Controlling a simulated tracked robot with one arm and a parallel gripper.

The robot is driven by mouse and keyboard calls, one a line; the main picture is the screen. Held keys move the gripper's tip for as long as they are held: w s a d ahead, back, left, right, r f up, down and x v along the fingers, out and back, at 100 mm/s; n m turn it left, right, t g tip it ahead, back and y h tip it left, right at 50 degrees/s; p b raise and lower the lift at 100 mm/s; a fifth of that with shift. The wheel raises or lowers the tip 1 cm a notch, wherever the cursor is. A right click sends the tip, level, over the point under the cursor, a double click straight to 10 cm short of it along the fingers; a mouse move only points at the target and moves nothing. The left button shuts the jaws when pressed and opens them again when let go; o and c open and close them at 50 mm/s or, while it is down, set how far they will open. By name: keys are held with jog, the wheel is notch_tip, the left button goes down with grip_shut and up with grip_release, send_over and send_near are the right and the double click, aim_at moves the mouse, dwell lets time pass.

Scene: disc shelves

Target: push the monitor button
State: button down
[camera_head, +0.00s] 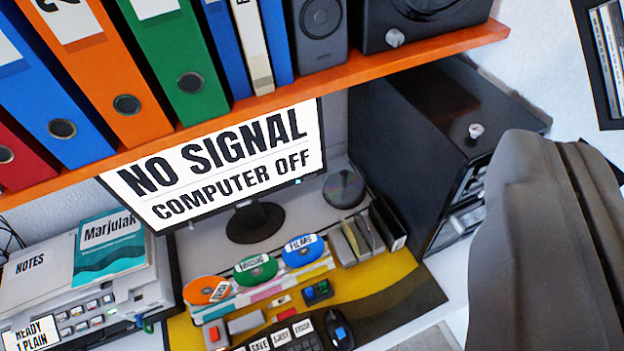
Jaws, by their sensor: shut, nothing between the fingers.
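The monitor (215,165) stands below the orange shelf, at the centre left. Its lit screen reads "NO SIGNAL COMPUTER OFF". The shelf and its folders overlap its upper left part. It stands on a round dark base (256,222). I cannot clearly make out a button on its frame. My gripper (556,145) is the large grey shape at the right edge. It is shut and empty, to the right of the monitor, with the black computer tower between them in the picture. It touches nothing that I can see.
The orange shelf (330,78) carries folders and speakers. The black computer tower (415,130) stands right of the monitor. Discs (256,268), a keyboard (290,338) and a mouse (339,328) lie in front. A printer (85,310) with books is at the lower left.

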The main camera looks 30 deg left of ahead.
jog(key=shift+w, duration=0.1)
jog(key=w+a+f+m+y+b, duration=0.1)
jog(key=w+a+f+m+b, duration=0.3)
jog(key=w+f, duration=0.6)
jog(key=w+a+f+m+b, duration=0.1)
jog(key=w+a+f, duration=0.5)
jog(key=w+f, duration=0.45)
jog(key=w+a+f+m+b, duration=0.1)
jog(key=w+a+f+m, duration=0.1)
jog(key=f, duration=0.9)
jog(key=w+a+f+m+b, duration=0.2)
jog(key=a+f, duration=0.1)
jog(key=f, duration=0.9)
jog(key=w+a+f+m+b, duration=0.2)
jog(key=f, duration=0.9)
jog(key=shift+a+f+m+h, duration=0.3)
jog(key=shift+a+f+h, duration=0.05)
jog(key=shift+a+h, duration=0.05)
jog(key=shift+w, duration=0.2)
